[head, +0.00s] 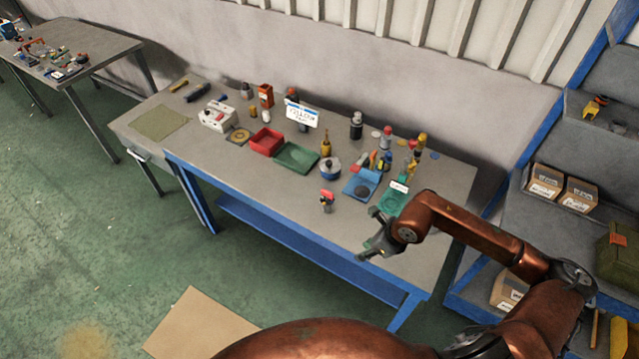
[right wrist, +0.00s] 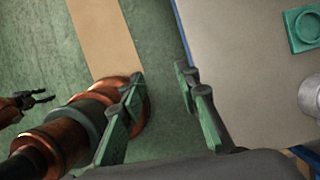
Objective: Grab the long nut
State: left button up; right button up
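I cannot pick out a long nut for certain in either view; the small parts on the blue-legged workbench (head: 245,185) are too small to tell. My right gripper (head: 367,234) is at the bench's front right edge, open and empty. In the right wrist view its two green-and-black fingers (right wrist: 160,85) stand wide apart, with green floor between them and the bench top to their right. My left gripper (right wrist: 46,97) shows small at the left of the right wrist view, its dark fingers apart and nothing seen between them. It is not visible in the head view.
The bench carries a red bin (head: 266,141), a dark green tray (head: 296,157), a blue tray (head: 362,184), a green tray (head: 390,203) and several bottles and tools. A shelf with boxes (head: 543,181) stands at the right. A cardboard sheet (head: 200,325) lies on the floor.

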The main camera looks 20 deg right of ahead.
aim_at(326, 206)
jog(key=i, duration=0.95)
